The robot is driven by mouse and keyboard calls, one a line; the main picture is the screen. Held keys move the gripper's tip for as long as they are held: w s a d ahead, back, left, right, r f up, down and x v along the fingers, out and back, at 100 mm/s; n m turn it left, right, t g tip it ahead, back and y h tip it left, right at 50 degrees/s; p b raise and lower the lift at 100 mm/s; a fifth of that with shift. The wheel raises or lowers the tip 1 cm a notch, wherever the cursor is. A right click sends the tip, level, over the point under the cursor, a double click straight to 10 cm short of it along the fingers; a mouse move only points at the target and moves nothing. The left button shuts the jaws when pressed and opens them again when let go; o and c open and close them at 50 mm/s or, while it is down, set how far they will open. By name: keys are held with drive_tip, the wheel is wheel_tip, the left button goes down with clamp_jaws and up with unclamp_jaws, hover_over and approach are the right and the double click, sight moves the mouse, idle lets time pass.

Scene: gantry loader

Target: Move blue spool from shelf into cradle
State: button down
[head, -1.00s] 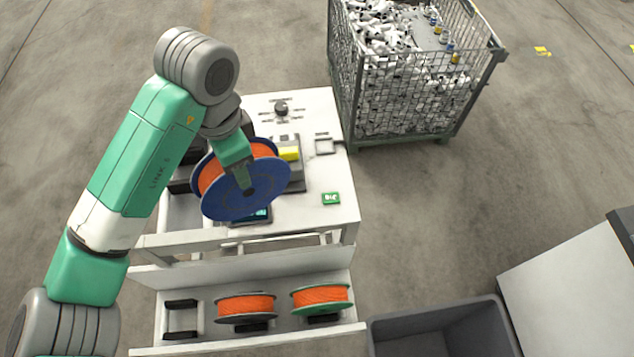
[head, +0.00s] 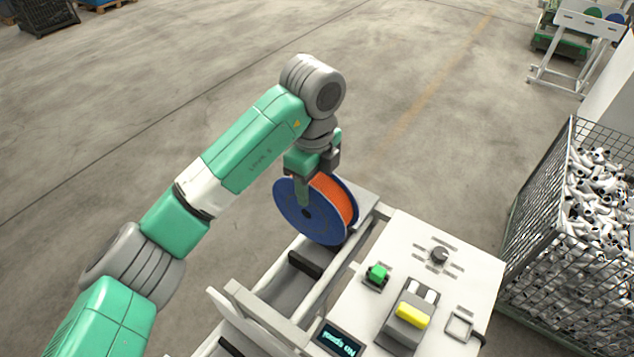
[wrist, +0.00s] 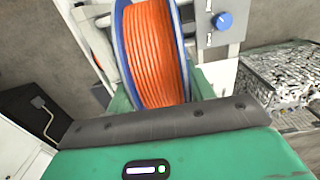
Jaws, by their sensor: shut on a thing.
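The blue spool (head: 318,229) has blue flanges and an orange winding. My gripper (head: 318,193) is shut on it from above, with one green finger against the near blue flange; the far finger is mostly hidden. The spool hangs upright at the far end of a white frame (head: 255,301) beside the control panel. I cannot tell whether its lower rim touches anything. In the wrist view the spool (wrist: 157,55) sits edge-on between the flanges in front of my gripper. Black support blocks (head: 304,264) show in the frame's channel; I cannot tell which part is the cradle.
The white control panel (head: 470,267) at lower right carries a green button (head: 377,273), a yellow switch (head: 412,315), a dark knob (head: 440,254) and a small screen (head: 340,339). A wire-mesh bin (head: 530,215) of white parts stands at right. Open floor lies behind and left.

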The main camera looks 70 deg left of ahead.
drive_tip(key=shift+w+a, duration=0.25)
drive_tip(key=shift+w, duration=0.15)
drive_tip(key=shift+s+d+f, duration=0.15)
drive_tip(key=shift+f, duration=0.55)
drive_tip(key=shift+f+b, duration=1)
drive_tip(key=shift+f, duration=4.6)
drive_tip(key=shift+c, duration=2.4)
unclamp_jaws()
wheel_tip(320, 180, up, 8)
drive_tip(key=shift+f+p, duration=0.1)
drive_tip(key=shift+p, duration=0.7)
